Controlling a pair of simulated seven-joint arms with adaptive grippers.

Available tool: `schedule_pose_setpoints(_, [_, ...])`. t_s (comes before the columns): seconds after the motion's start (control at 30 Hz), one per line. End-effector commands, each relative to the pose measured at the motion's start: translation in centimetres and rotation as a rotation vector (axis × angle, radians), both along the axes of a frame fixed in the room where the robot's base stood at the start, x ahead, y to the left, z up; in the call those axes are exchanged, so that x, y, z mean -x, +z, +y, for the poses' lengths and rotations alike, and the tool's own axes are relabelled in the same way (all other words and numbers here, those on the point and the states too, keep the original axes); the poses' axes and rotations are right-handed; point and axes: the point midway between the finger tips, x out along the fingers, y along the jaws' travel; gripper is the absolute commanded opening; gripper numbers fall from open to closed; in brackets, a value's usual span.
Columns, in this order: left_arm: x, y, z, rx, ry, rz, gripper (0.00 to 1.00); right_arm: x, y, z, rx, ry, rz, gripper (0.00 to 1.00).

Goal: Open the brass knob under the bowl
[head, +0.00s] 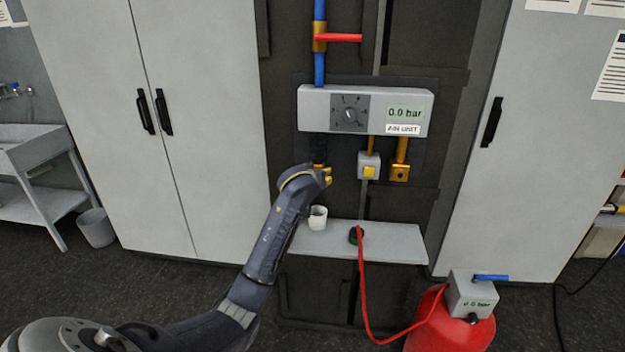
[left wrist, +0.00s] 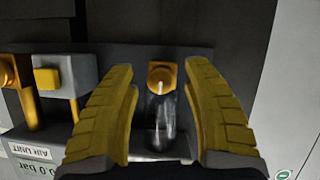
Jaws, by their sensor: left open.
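The brass knob (left wrist: 161,75) shows in the left wrist view at the end of the clear bowl (left wrist: 160,125), with a pale mark on its face. In the head view the dark bowl (head: 317,148) hangs under the left end of the air unit (head: 365,110), and the knob is mostly hidden by my gripper. My left gripper (head: 328,175) is just below it. In the left wrist view its two yellow fingers (left wrist: 164,110) are open, one on each side of the bowl and knob, with gaps on both sides. My right gripper is not in view.
A grey box with a yellow button (head: 369,172) and a brass fitting (head: 400,173) hang to the right. Below, a shelf (head: 390,240) carries a white cup (head: 318,217) and a dark plug with a red hose (head: 362,290) running to a red tank (head: 450,325).

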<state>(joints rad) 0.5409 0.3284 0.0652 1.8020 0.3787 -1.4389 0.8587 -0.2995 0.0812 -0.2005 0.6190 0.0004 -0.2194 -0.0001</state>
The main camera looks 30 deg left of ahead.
Motion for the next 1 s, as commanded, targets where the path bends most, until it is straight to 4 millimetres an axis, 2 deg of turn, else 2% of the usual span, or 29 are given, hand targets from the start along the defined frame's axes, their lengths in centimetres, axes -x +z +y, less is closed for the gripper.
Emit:
schedule_pose_setpoints(0.5, [7.1, 2.9, -2.9, 0.002, -0.003, 0.000, 0.50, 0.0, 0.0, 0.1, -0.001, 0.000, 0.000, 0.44])
schedule_pose_setpoints(0.7, [8.7, 3.6, -3.5, 0.001, -0.003, 0.002, 0.50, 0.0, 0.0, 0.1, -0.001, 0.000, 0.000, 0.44])
schedule_pose_setpoints(1.0, [9.4, 3.8, -3.7, 0.000, -0.002, 0.004, 0.50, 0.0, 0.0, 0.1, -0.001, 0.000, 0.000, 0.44])
